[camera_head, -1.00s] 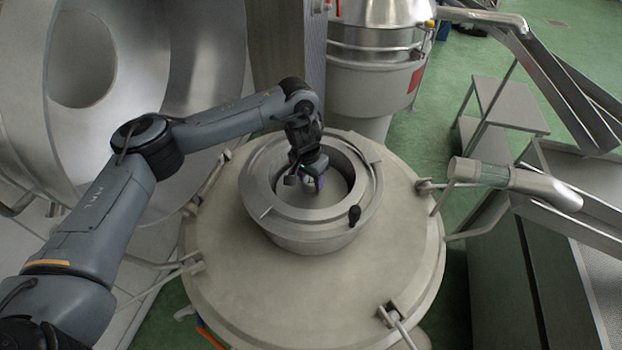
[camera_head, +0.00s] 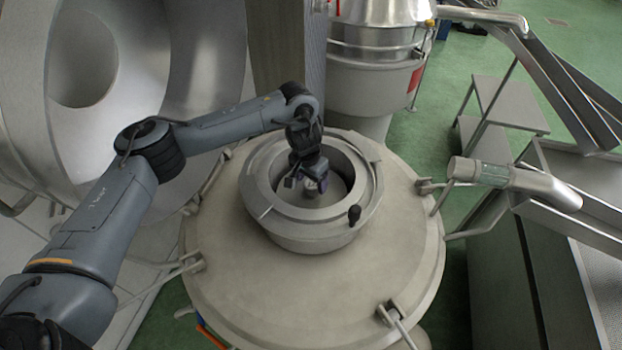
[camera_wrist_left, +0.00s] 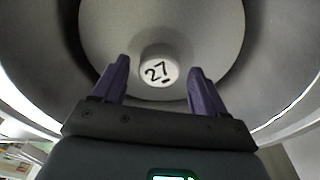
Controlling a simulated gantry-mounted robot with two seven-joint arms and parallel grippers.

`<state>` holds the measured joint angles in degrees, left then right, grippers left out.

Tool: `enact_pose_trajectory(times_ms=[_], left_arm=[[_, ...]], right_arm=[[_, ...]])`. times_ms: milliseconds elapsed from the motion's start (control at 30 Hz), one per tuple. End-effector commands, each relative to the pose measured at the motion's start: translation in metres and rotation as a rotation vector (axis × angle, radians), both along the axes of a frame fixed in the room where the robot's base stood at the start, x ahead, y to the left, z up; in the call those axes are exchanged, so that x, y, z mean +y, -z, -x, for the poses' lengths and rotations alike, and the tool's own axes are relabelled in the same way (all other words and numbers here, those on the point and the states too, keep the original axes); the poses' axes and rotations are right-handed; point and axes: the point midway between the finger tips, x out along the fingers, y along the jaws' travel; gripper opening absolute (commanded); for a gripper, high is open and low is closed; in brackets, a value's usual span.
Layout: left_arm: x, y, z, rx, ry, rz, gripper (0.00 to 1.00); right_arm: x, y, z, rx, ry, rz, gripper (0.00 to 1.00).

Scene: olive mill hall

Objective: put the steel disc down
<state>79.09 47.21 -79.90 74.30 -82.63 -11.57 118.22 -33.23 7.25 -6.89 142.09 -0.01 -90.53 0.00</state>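The steel disc (camera_wrist_left: 205,30) is a pale grey round plate with a short pale knob (camera_wrist_left: 158,71) marked "27". It lies inside the round collar (camera_head: 262,215) on top of the large vessel; in the head view its pale face (camera_head: 340,186) shows partly, behind my gripper. My left gripper (camera_head: 316,188) reaches down into the collar. In the left wrist view my left gripper (camera_wrist_left: 159,64) is open, its purple fingers on either side of the knob with a visible gap at each side. My right gripper is not in view.
The vessel's broad lid (camera_head: 240,270) has clear room around the collar. A dark ball-ended handle (camera_head: 354,214) sits at the collar's front right. A pipe with a clear section (camera_head: 495,175) reaches in from the right. A steel post (camera_head: 290,60) stands behind.

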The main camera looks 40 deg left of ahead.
Motion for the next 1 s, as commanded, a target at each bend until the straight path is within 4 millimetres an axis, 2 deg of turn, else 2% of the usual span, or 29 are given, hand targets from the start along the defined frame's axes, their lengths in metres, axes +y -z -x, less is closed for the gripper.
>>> enact_pose_trajectory(times_ms=[267, 433, 800, 1000], left_arm=[[0.000, 0.000, 0.000, -0.001, 0.000, 0.000, 0.74], [0.000, -0.009, -0.001, -0.004, 0.001, 0.000, 0.74], [0.000, -0.064, 0.006, -0.004, 0.001, -0.001, 0.74], [-0.001, -0.081, 0.009, -0.002, 0.002, 0.000, 0.74]], right_arm=[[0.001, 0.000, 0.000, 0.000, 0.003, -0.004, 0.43], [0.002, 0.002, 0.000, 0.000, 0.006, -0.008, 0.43], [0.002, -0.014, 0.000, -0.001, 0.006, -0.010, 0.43], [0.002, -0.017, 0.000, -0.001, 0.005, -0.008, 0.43]])
